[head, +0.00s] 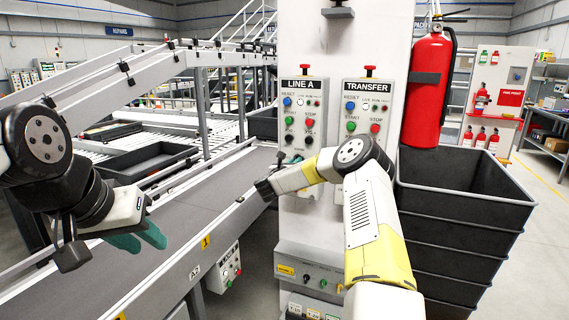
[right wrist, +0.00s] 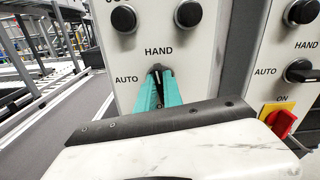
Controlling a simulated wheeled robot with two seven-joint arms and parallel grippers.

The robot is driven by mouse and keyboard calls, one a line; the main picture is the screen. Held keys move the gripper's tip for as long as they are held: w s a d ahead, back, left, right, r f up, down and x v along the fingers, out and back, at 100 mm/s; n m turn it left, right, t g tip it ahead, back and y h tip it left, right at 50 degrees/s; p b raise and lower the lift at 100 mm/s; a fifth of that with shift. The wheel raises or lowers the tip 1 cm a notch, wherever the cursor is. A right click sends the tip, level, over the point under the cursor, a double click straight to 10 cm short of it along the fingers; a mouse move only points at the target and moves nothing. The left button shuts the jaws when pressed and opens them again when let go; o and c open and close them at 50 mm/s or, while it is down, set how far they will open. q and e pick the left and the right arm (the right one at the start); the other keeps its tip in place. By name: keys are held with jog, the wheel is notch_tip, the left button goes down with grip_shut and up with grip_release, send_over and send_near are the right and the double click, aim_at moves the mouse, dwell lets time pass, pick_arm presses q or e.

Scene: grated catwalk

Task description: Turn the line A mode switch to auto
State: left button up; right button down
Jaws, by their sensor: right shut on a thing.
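The LINE A panel (head: 299,92) is on the grey post in the head view. Its mode switch (right wrist: 158,77) shows in the right wrist view, a dark knob under the word HAND, with AUTO to its left. My right gripper (right wrist: 158,92) has its teal fingers shut on this knob, one on each side. The knob's light mark looks close to upright, nearer HAND than AUTO; the fingers hide much of it. In the head view my right arm covers the lower part of the panel. My left gripper (head: 143,238) is open and empty above the conveyor.
The TRANSFER panel (head: 368,92) is right beside, with a similar HAND/AUTO switch (right wrist: 300,72) and a red-and-yellow switch (right wrist: 280,121). A fire extinguisher (head: 428,90) hangs right of the post above stacked dark bins (head: 465,215). A conveyor (head: 185,222) runs along the left.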

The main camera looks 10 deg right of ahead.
jog(key=shift+w+a+f+n, duration=0.1)
jog(key=shift+a+f+n, duration=0.05)
jog(key=shift+n, duration=3.85)
jog(key=shift+w+a+f+n, duration=0.1)
jog(key=shift+n, duration=3.9)
jog(key=c, duration=1.5)
grip_release()
jog(key=shift+s, duration=0.15)
jog(key=v, duration=0.7)
jog(key=shift+s+a, duration=0.25)
